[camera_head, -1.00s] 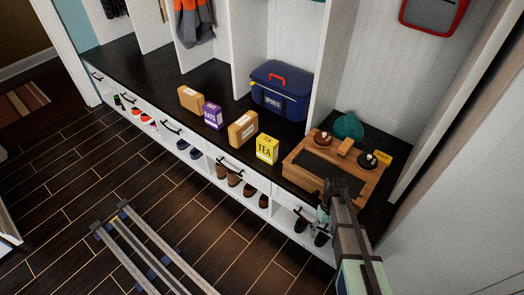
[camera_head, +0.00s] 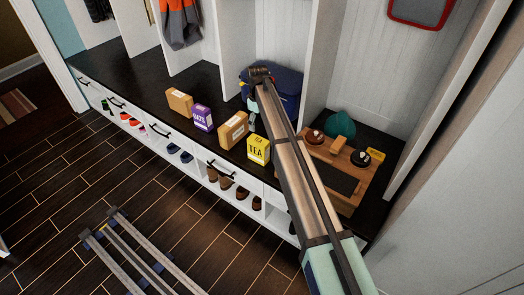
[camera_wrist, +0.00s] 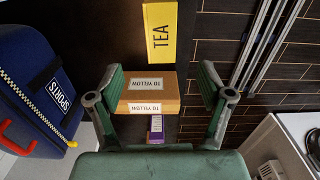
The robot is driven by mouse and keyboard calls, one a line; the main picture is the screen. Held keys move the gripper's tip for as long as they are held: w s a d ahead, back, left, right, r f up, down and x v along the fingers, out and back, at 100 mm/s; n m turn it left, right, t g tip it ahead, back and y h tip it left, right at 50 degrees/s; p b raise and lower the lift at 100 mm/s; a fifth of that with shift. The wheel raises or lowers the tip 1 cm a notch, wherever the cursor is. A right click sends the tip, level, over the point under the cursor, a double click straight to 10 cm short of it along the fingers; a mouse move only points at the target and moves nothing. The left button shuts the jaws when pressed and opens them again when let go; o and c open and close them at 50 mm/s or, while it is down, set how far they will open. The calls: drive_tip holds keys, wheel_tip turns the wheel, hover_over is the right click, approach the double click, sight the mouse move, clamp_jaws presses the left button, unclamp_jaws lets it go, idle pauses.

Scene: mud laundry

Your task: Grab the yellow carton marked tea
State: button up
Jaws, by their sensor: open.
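The yellow tea carton (camera_head: 258,149) stands upright near the bench's front edge, just left of my arm. In the wrist view the tea carton (camera_wrist: 161,30) is at the top centre, beyond the fingertips. My gripper (camera_wrist: 161,75) is open and empty. A brown box labelled "TO YELLOW" (camera_wrist: 150,92) shows between its fingers; I cannot tell how far below them it lies. In the head view my gripper (camera_head: 252,118) is mostly hidden, behind the tea carton and near the brown box (camera_head: 234,130).
The purple oats carton (camera_head: 203,117) and another brown box (camera_head: 179,101) stand to the left. A blue sports cooler (camera_head: 285,88) is behind my arm. A wooden tray (camera_head: 350,200) with several items is at right. Bare bench (camera_head: 140,70) lies at far left.

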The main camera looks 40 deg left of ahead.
sight(258, 148)
wheel_tip(258, 148, down, 16)
drive_tip(key=shift+r+p, duration=0.1)
drive_tip(key=shift+p, duration=1.05)
drive_tip(key=c, duration=1)
